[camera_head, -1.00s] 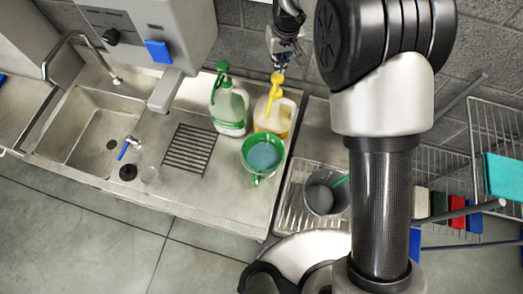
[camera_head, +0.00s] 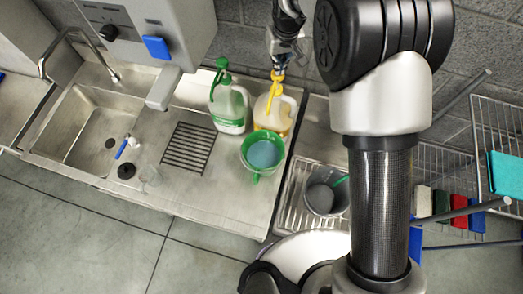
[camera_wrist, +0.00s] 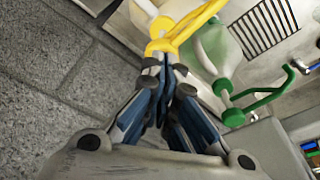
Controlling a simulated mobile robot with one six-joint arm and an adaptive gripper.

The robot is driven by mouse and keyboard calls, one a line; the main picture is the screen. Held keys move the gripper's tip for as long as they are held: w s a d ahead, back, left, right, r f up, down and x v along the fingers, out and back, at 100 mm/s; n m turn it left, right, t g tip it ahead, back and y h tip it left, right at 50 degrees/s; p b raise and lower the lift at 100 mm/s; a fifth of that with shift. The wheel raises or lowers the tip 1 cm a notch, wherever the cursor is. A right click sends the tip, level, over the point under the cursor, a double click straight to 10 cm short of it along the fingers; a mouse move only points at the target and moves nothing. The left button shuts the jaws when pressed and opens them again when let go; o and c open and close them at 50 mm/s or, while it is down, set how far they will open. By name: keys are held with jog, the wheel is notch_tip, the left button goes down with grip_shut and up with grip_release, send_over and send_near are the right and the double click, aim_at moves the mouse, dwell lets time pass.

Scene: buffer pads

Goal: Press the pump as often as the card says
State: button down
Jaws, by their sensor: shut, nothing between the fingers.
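My gripper (camera_head: 279,70) is shut and empty, pointing down right at the yellow pump head (camera_head: 276,77) of a cream jug (camera_head: 284,112). In the wrist view its closed fingertips (camera_wrist: 162,60) overlap the yellow pump (camera_wrist: 163,38); I cannot tell if they touch it. To the left stands a white and green jug (camera_head: 229,110) with a green pump (camera_head: 221,74), also in the wrist view (camera_wrist: 236,112). A green-rimmed bucket with blue-grey contents (camera_head: 264,152) stands in front of the jugs. I see no readable card.
A steel sink (camera_head: 100,122) and a drain grate (camera_head: 188,148) lie left of the jugs. A grey bucket (camera_head: 322,195) stands in a wire rack at right. The block wall is close behind the jugs.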

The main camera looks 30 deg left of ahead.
jog(key=shift+f, duration=0.1)
dwell(0.6)
jog(key=shift+s+d+f+b, duration=0.1)
jog(key=shift+f+b, duration=1.6)
jog(key=shift+f, duration=0.65)
jog(key=shift+r, duration=0.1)
jog(key=shift+r+p, duration=1.3)
jog(key=shift+r, duration=1)
jog(key=shift+r, duration=0.1)
jog(key=shift+r+p, duration=1.4)
jog(key=shift+r, duration=1.05)
